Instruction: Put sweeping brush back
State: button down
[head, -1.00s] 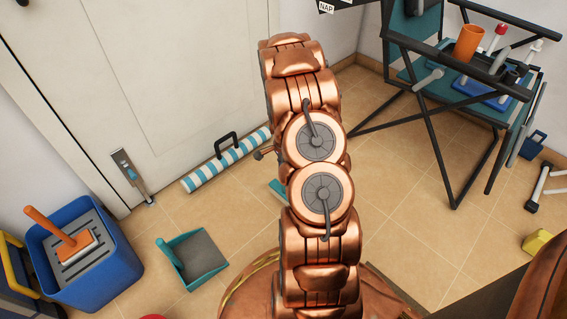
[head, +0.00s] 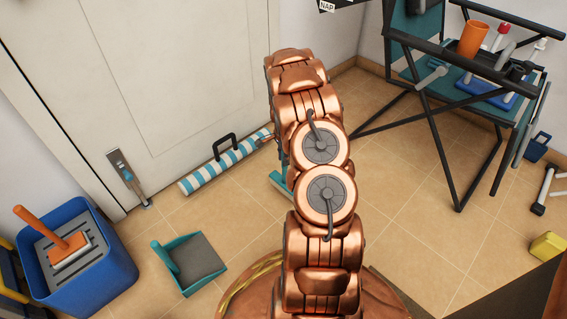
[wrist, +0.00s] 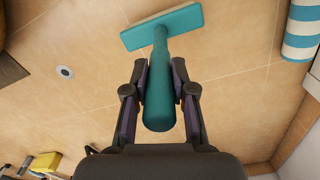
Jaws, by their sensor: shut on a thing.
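The teal sweeping brush (wrist: 158,108) is in my gripper (wrist: 160,70), with its handle between the two fingers. Its wide head (wrist: 160,27) points away from the wrist, and tan floor tiles show behind it. In the head view part of the brush (head: 279,183) shows just left of my arm, which hides most of it and the gripper. A teal dustpan (head: 199,262) with a grey inside lies on the floor to the left of my arm.
A blue bin (head: 110,272) with an orange-handled float (head: 70,250) on its grate stands at left. A striped roll (head: 222,167) lies along the door. A folding chair (head: 437,140) holding tools stands at right. Floor between is open.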

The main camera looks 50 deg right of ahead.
jog(key=shift+f, duration=0.9)
jog(key=c, duration=1)
grip_release()
jog(key=shift+o, duration=0.2)
